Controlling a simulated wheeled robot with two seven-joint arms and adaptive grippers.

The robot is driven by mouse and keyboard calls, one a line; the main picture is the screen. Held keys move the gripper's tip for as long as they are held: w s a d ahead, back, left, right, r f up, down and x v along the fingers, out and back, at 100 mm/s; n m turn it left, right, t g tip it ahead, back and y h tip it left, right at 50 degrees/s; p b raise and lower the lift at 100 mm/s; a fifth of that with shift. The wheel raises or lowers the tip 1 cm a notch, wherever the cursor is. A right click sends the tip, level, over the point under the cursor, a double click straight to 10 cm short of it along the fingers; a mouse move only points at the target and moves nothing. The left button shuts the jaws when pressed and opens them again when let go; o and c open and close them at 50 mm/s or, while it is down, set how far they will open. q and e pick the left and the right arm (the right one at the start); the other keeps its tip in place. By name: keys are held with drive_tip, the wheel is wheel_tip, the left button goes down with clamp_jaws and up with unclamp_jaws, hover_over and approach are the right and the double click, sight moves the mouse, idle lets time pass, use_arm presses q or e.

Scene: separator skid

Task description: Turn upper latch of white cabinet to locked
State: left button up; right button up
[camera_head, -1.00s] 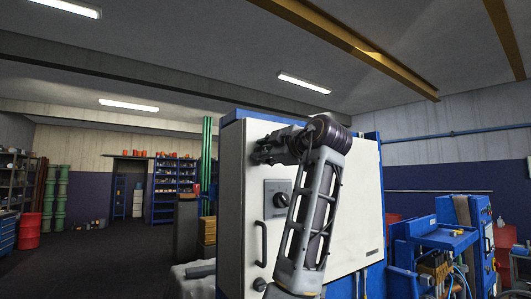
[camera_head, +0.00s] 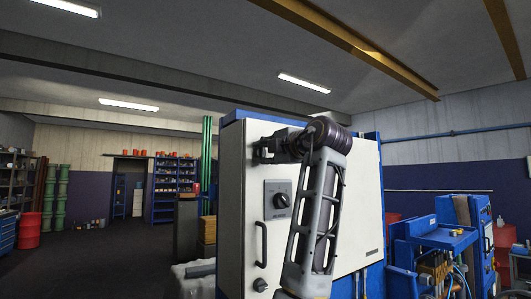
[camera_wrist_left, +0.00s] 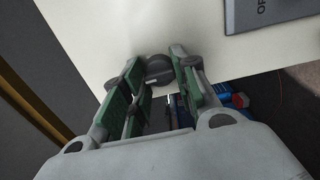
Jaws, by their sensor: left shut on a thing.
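The white cabinet (camera_head: 355,200) stands in front of me with its door facing me. My left gripper (camera_head: 262,150) is at the upper left corner of the door and hides the upper latch in the head view. In the left wrist view, the upper latch (camera_wrist_left: 158,69) is a dark round knob near the edge of the white door, between the green-padded fingers of my left gripper (camera_wrist_left: 160,80). The gripper is shut on it. The exact angle of the latch is hard to read. My right gripper is not in view.
Lower on the door are a grey rotary switch (camera_head: 279,200), a black door handle (camera_head: 261,243) and a lower dark latch (camera_head: 260,284). Blue equipment (camera_head: 440,240) stands to the right. The floor at the left (camera_head: 110,265) is open.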

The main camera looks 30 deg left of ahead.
use_arm(q)
drive_tip(key=o, duration=1)
drive_tip(key=shift+o, duration=0.2)
drive_tip(key=v, duration=1.2)
idle(0.4)
